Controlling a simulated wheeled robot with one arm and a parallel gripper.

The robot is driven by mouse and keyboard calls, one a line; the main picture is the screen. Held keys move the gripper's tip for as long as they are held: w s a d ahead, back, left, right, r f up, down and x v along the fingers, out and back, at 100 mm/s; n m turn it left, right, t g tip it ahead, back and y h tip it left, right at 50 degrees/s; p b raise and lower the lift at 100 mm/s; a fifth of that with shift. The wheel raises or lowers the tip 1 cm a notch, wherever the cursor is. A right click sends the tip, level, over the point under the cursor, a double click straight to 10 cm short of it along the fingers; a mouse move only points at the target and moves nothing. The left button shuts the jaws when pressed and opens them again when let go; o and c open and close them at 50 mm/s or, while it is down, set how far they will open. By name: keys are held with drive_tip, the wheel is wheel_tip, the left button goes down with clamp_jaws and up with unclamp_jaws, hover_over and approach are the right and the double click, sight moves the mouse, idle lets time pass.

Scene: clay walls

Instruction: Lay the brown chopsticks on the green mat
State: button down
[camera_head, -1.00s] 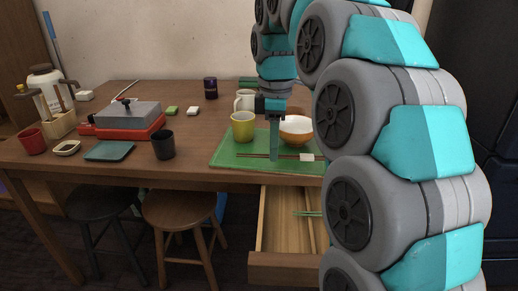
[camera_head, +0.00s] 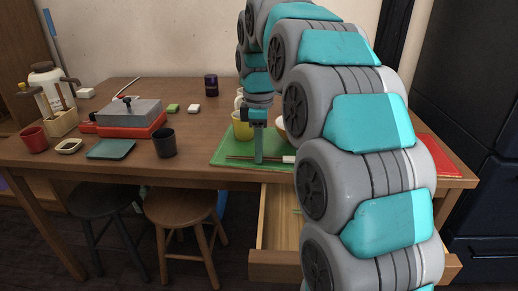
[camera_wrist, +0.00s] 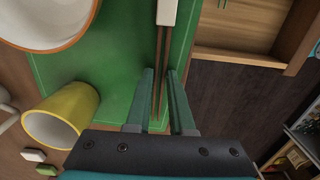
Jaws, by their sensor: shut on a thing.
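The brown chopsticks (camera_head: 240,157) lie across the front part of the green mat (camera_head: 222,150), with a white piece (camera_head: 289,159) at their right end. My gripper (camera_head: 259,161) points straight down at the mat's front edge. In the wrist view, the chopsticks (camera_wrist: 160,50) run between the two fingertips (camera_wrist: 161,72), near the edge of the mat (camera_wrist: 110,85), and the white piece (camera_wrist: 167,12) shows at the top. The jaws are shut on the chopsticks. I cannot tell whether the chopsticks touch the mat. My arm hides the mat's right part.
A yellow cup (camera_head: 241,130) stands on the mat behind my gripper; a white bowl (camera_wrist: 45,20) is close by. An open drawer (camera_head: 276,220) juts out below the table front. A black cup (camera_head: 164,143) stands left of the mat. A red tray (camera_head: 437,155) lies right.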

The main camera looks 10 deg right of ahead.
drive_tip(key=shift+f, duration=0.15)
drive_tip(key=c, duration=0.8)
unclamp_jaws()
drive_tip(key=shift+r+p, duration=0.7)
drive_tip(key=shift+r, duration=3.25)
